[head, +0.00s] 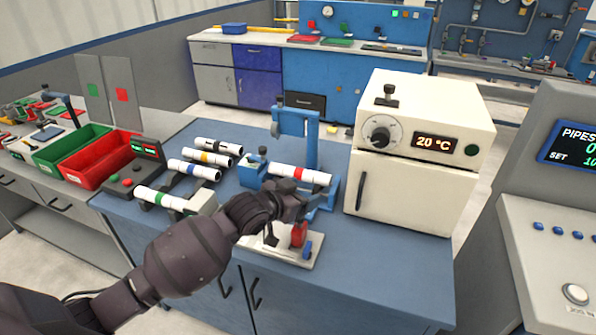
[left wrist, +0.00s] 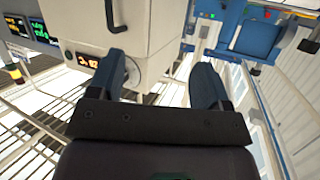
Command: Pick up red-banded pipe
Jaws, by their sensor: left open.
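The red-banded pipe (head: 284,171) is white with one red band and lies roughly level on the blue stand (head: 312,140) in the middle of the bench. My left gripper (head: 300,203) is just in front of and below this pipe in the head view; whether they touch I cannot tell. In the left wrist view, the gripper's two blue fingers (left wrist: 158,75) are spread apart with no pipe between them. The pipe cannot be made out in that view. My right gripper is not in view.
Pipes with green (head: 160,198), yellow (head: 205,157), blue (head: 195,170) and black bands lie on a rack at left. A white oven (head: 405,190) stands close on the right. A white base with a red part (head: 298,235) is below the gripper. The front right bench is clear.

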